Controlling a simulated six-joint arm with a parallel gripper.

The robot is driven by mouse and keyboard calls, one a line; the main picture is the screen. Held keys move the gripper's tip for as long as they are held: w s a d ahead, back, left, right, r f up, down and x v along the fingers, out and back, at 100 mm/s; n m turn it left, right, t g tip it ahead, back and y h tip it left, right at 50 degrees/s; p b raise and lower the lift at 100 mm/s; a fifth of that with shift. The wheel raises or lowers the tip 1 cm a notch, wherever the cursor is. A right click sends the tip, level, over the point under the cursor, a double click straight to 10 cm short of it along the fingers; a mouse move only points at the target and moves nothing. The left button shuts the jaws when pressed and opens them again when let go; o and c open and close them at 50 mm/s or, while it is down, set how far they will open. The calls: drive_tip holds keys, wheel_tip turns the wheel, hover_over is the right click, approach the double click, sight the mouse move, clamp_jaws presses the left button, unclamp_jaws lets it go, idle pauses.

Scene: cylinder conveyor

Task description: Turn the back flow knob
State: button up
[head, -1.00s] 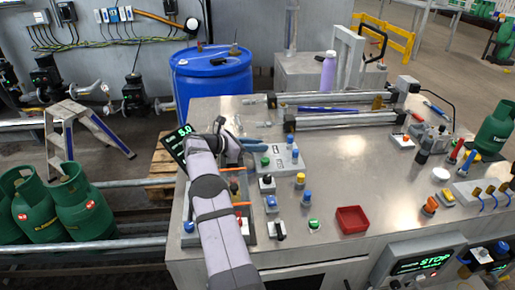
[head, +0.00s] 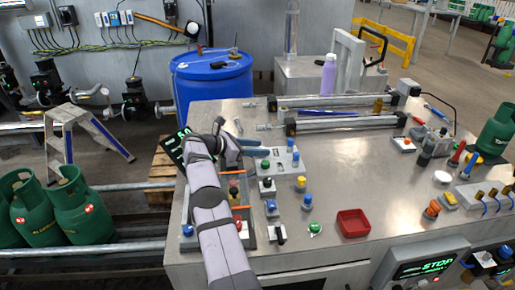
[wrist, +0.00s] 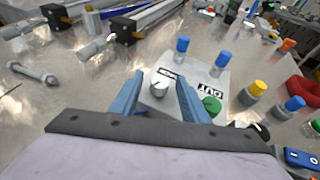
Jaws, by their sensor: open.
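A small light-grey control box (head: 282,168) stands on the steel bench in front of my gripper. In the wrist view the box (wrist: 155,101) carries a pale grey knob (wrist: 160,84), a green knob (wrist: 211,105) near an "OUT" label and blue-topped knobs (wrist: 222,59). I cannot tell from a label which is the back flow knob. My gripper (wrist: 159,77) is open, its blue fingers on either side of the grey knob in the picture. Contact cannot be told. In the head view my gripper (head: 250,143) is at the box's back left, and the grey knob is hidden.
Yellow (head: 300,184) and blue (head: 308,201) knobs stand near the box. A red tray (head: 353,222) lies farther right. Metal cylinders (head: 345,122) lie behind. A dark-rimmed tray with orange-edged slots is under my arm. The bench's middle right is fairly clear.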

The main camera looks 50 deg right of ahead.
drive_tip(key=shift+a, duration=0.1)
drive_tip(key=b+v, duration=0.2)
drive_tip(key=v, duration=0.3)
drive_tip(key=shift+w+a+r, duration=0.1)
drive_tip(key=shift+w+a, duration=0.05)
drive_tip(key=shift+a, duration=0.1)
drive_tip(key=shift+v, duration=0.85)
drive_tip(key=shift+r, duration=0.1)
drive_tip(key=shift+d, duration=0.1)
